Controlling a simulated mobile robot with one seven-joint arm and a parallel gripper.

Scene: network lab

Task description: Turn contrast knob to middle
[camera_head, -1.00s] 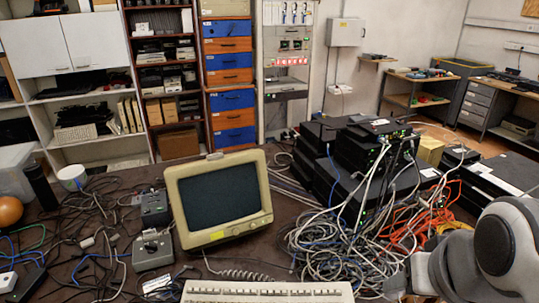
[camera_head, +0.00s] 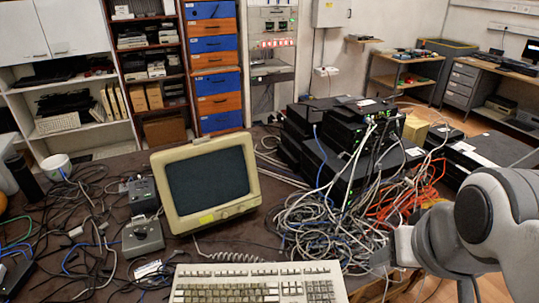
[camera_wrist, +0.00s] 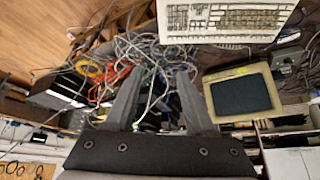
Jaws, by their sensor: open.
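A beige CRT monitor (camera_head: 205,182) with a dark screen stands on the cluttered desk, left of centre in the head view. Small knobs (camera_head: 238,209) show on its lower right bezel, too small to read their setting or tell which is contrast. The monitor also shows in the wrist view (camera_wrist: 240,92), right of my gripper. My gripper (camera_wrist: 160,72) is open, with its two fingers apart and nothing held between them. It hangs over the cable side, well away from the monitor. In the head view my arm is at the right.
A beige keyboard (camera_head: 255,284) lies in front of the monitor. A heap of tangled cables (camera_head: 325,225) and stacked black network boxes (camera_head: 345,140) fill the right of the desk. Grey control boxes (camera_head: 142,236) and more cables lie left of the monitor.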

